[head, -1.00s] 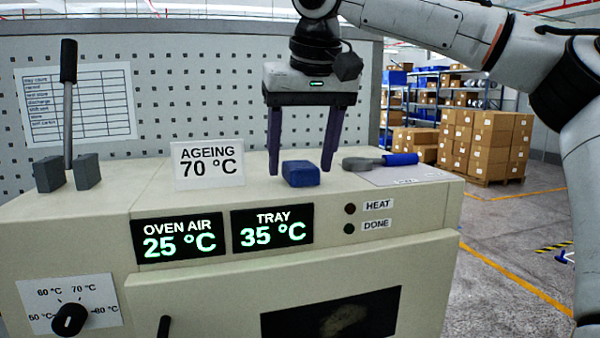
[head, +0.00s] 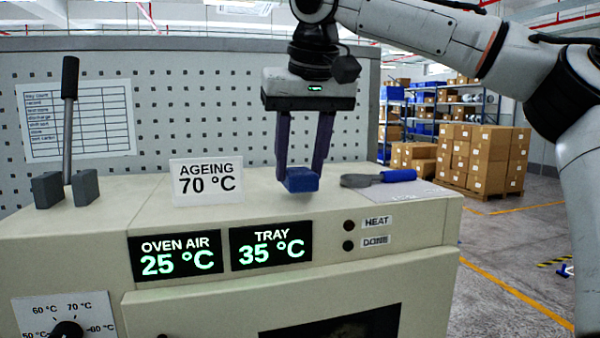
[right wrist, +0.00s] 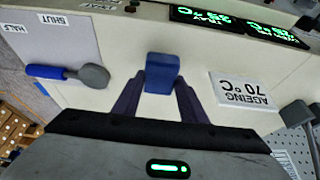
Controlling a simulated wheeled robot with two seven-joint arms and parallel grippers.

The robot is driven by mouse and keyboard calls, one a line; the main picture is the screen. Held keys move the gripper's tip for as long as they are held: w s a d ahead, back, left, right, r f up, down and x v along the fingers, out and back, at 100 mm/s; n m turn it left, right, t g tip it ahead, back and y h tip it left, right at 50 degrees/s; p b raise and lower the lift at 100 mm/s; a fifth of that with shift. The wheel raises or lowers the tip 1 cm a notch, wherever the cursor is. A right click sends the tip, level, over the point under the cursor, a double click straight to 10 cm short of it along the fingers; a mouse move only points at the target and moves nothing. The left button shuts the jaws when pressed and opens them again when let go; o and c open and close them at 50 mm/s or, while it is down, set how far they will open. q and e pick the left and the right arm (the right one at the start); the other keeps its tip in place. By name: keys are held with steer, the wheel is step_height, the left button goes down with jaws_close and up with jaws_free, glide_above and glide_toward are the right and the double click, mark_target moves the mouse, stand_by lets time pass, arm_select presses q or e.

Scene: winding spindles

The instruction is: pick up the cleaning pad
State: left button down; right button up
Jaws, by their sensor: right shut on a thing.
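The cleaning pad (head: 301,180) is a small blue block over the top of the cream oven cabinet (head: 250,208). My right gripper (head: 302,172) points straight down with its two dark fingers closed on the pad's sides. The pad seems to be held slightly above the cabinet top. In the right wrist view the pad (right wrist: 162,73) sits between the fingertips of the right gripper (right wrist: 158,82). My left gripper is not in view.
A spatula-like tool with a blue handle (head: 399,176) lies right of the pad on a pale sheet. The "AGEING 70 °C" sign (head: 206,182) stands to the left. A lever (head: 69,120) between grey blocks is farther left. A perforated panel (head: 220,120) rises behind.

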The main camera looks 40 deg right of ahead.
steer(key=shift+r, duration=0.65)
steer(key=shift+s+a+r, duration=0.15)
steer(key=shift+s+r, duration=0.1)
steer(key=s+a+b, duration=0.2)
steer(key=s+a, duration=0.2)
steer(key=s, duration=0.3)
steer(key=s+a+b, duration=0.2)
steer(key=s+a, duration=0.2)
steer(key=s, duration=0.4)
steer(key=shift+s+a, duration=0.15)
steer(key=shift+a, duration=0.05)
